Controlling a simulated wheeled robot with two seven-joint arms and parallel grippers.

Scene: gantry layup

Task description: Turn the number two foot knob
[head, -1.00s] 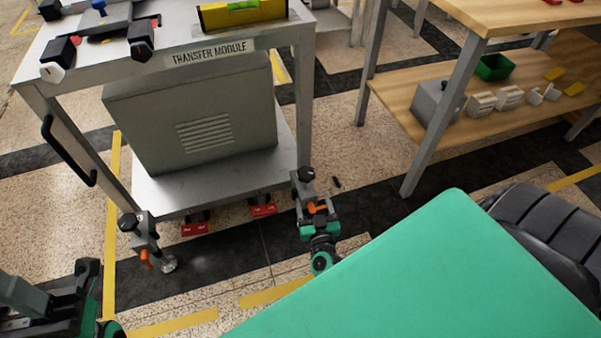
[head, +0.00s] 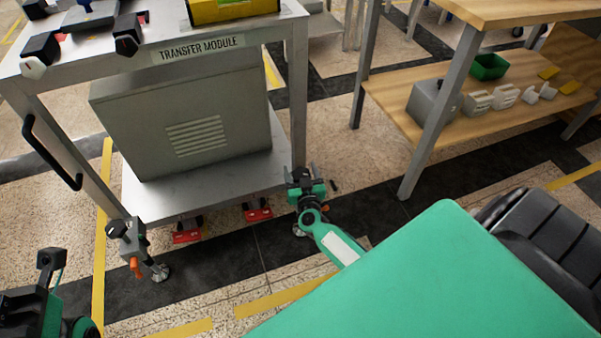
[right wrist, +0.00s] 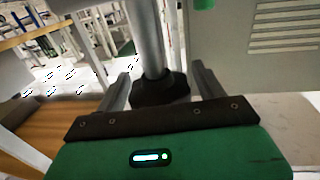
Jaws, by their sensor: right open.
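The grey cart marked TRANSFER MODULE (head: 203,48) has an adjustable foot at each near corner. The left foot has a black knob (head: 117,228), an orange lever (head: 136,268) and a round pad on the floor. The right foot is mostly hidden behind my right gripper (head: 303,174). In the right wrist view a black knob (right wrist: 160,90) sits on a grey post, between the two open fingers of my right gripper (right wrist: 163,88); contact cannot be told. My left gripper (head: 48,270) is at the lower left edge, its jaws unclear. No foot number is legible.
Red blocks (head: 258,214) lie under the cart's lower shelf (head: 205,185). A black handle (head: 50,153) sticks out on the cart's left side. A wooden bench (head: 395,105) with bins and parts stands to the right. Floor in front of the cart is open.

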